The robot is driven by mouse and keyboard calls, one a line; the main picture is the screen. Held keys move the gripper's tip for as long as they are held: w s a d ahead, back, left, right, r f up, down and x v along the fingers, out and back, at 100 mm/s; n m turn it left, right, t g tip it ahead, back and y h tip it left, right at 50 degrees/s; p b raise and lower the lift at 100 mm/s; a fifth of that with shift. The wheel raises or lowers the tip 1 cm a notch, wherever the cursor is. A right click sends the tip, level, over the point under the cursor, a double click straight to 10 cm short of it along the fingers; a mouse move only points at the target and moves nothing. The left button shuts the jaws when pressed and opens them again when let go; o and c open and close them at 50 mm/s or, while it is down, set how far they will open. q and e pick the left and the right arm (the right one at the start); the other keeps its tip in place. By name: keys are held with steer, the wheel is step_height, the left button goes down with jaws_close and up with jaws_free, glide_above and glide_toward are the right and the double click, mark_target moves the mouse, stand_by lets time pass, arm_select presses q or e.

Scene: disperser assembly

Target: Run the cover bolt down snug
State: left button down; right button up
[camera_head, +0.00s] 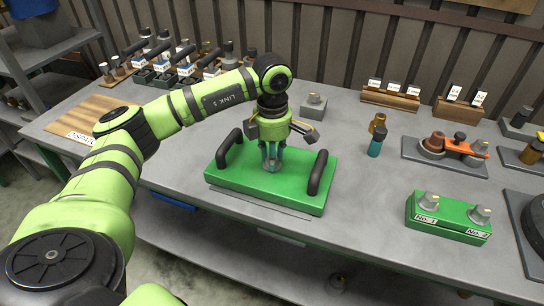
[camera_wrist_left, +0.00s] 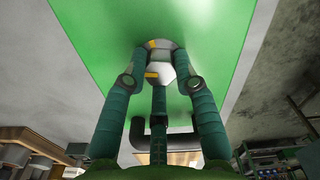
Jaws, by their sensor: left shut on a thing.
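The cover is a green plate (camera_head: 235,178) with two black arched handles, lying flat on the grey bench. The cover bolt, a pale hex head (camera_wrist_left: 159,73) with a yellow mark, sits near the middle of the green cover (camera_wrist_left: 100,30) in the left wrist view. A grey round piece with another yellow mark shows just beyond the head. My left gripper (camera_head: 272,165) points straight down between the handles. Its teal fingers (camera_wrist_left: 160,82) are closed around the bolt head. In the head view the fingers hide the bolt. My right gripper is not in view.
A green block labelled No. 1 and No. 2 (camera_head: 448,228) stands at right. A teal-handled tool (camera_head: 376,143) stands upright behind the cover. A grey tray with an orange part (camera_head: 472,147) lies at back right. Bare bench (camera_head: 365,200) lies between cover and block.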

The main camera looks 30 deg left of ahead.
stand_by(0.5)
arm_select(q)
steer(key=c, duration=1)
jaws_free()
steer(key=shift+o, duration=0.2)
step_height(320, 180, up, 12)
